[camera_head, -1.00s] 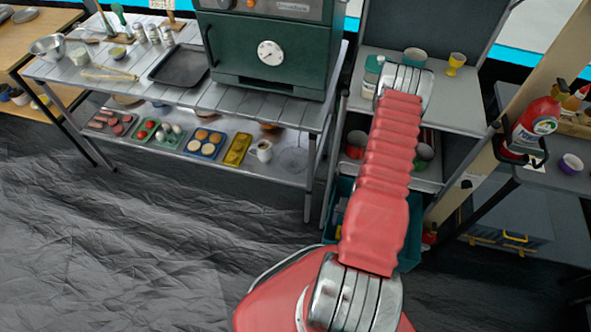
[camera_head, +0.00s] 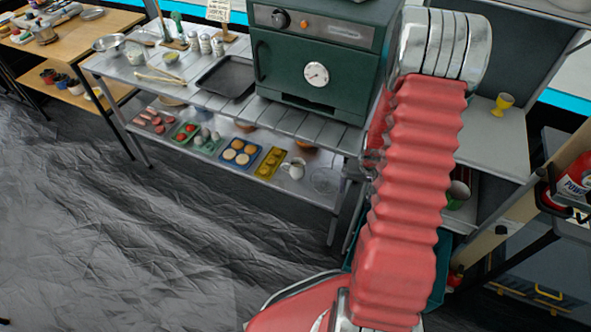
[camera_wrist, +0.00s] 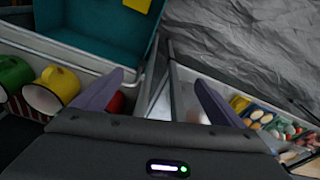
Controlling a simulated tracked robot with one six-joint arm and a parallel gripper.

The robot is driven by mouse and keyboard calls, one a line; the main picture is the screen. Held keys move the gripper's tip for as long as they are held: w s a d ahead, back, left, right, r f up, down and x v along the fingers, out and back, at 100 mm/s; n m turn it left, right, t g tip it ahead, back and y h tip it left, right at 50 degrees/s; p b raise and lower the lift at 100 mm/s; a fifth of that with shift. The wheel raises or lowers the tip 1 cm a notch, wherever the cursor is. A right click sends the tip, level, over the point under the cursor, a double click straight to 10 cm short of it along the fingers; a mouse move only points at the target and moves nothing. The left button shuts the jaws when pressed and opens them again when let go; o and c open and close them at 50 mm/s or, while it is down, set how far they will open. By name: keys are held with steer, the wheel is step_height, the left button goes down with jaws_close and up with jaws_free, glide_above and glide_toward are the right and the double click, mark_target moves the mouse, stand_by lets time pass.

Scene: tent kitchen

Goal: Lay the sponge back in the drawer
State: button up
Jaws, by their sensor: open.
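My gripper (camera_wrist: 159,77) is open in the wrist view, with nothing between its two fingers. It does not show in the head view, where my red arm is in front. A teal open drawer or bin (camera_wrist: 95,40) is at the top left of the wrist view, beyond the left finger. Its teal side also shows behind my arm in the head view (camera_head: 440,270). A small yellow piece (camera_wrist: 138,4) shows at the drawer's top edge in the wrist view. I cannot tell whether it is the sponge. No sponge is clearly visible elsewhere.
At right, a lower shelf holds food trays (camera_wrist: 262,118). In the head view, a green oven (camera_head: 312,60) stands on a slatted table (camera_head: 215,105). The dark floor (camera_head: 150,240) at left is clear.

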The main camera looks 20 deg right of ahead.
steer(key=w+a+r+n+t, duration=0.1)
steer(key=a+r+n, duration=0.1)
steer(key=a+r, duration=0.75)
steer(key=w+a+r+n+t, duration=0.1)
steer(key=a+r, duration=0.4)
steer(key=r, duration=0.9)
steer(key=s+a+r+n+t+y, duration=0.1)
steer(key=s+a+r+n+t, duration=0.1)
steer(key=s+a+r, duration=1.1)
steer(key=shift+s+a+r+n, duration=0.2)
steer(key=shift+a+r+n, duration=0.45)
steer(key=shift+n, duration=0.25)
steer(key=shift+c, duration=0.5)
